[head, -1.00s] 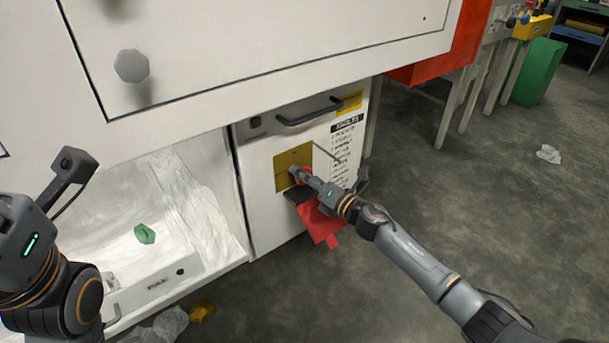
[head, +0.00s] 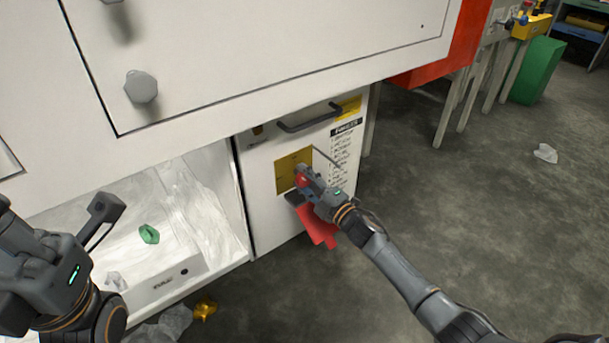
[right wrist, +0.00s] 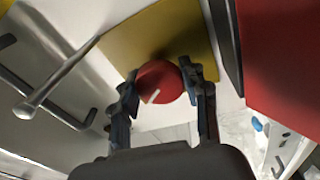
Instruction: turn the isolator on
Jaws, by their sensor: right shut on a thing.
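The isolator has a red round knob (right wrist: 160,84) with a short white mark, on a yellow plate (head: 287,165) on the front of a white cabinet. In the right wrist view the two fingers of my right gripper (head: 304,179) sit on either side of the knob and are shut on it. The white mark runs diagonally in that view. In the head view the gripper hides most of the knob.
A dark handle (head: 308,118) sits above the plate, and a thin rod (head: 328,158) juts out beside it. A red tag-like piece (head: 318,226) hangs below my right gripper. An open white bay (head: 215,225) holds a green piece (head: 149,234). The floor at right is mostly clear.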

